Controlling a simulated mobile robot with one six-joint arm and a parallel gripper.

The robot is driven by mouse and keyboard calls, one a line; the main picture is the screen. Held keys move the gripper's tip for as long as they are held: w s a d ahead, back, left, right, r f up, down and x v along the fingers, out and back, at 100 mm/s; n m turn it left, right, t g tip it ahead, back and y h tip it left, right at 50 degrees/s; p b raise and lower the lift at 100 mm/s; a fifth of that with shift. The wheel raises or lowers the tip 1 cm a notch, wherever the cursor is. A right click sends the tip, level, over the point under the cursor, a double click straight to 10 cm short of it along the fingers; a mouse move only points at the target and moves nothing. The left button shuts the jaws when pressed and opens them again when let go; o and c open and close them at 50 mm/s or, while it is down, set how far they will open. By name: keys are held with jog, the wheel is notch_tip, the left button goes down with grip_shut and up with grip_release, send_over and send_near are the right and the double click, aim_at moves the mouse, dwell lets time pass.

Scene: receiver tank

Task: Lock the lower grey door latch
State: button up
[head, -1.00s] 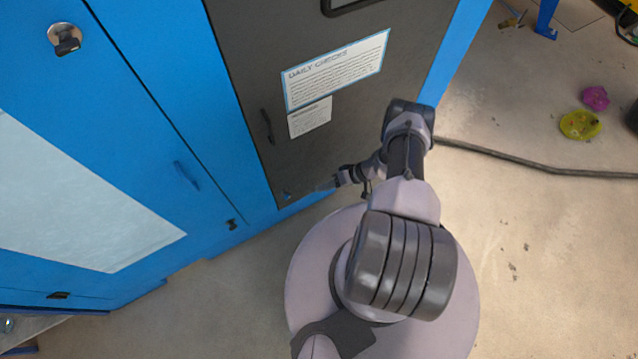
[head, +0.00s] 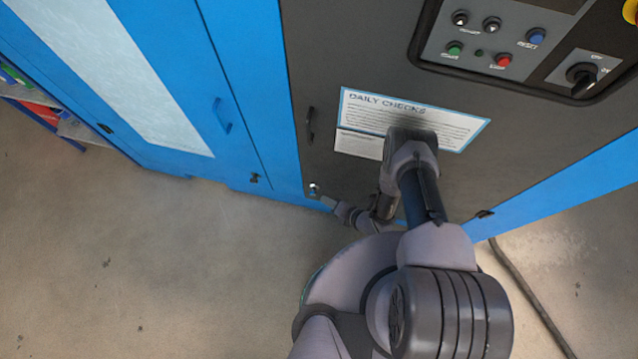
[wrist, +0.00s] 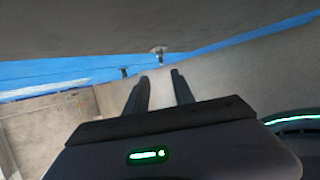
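The dark grey door (head: 390,60) has a small silvery latch (head: 314,189) at its lower left corner. In the wrist view this latch (wrist: 158,51) hangs beyond and just above my fingertips, between them in the picture and apart from them. My gripper (head: 327,201) is close to the latch, just right of and below it in the head view. In the wrist view my gripper (wrist: 160,80) has its two dark fingers apart with nothing between them. How the latch is turned is too small to tell.
A dark handle (head: 310,125) is higher on the grey door, near a daily-checks sheet (head: 410,108) and a control panel (head: 520,45). The blue door (head: 165,60) to the left has a small black latch (head: 254,177). A cable (head: 530,290) lies on the floor at right. The floor at left is clear.

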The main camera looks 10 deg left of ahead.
aim_at(315, 194)
jog(key=b+x, duration=0.4)
jog(key=x, duration=0.6)
jog(key=shift+w+a+f+b, duration=0.1)
jog(key=shift+w+f+b, duration=0.15)
jog(key=shift+f+b, duration=0.1)
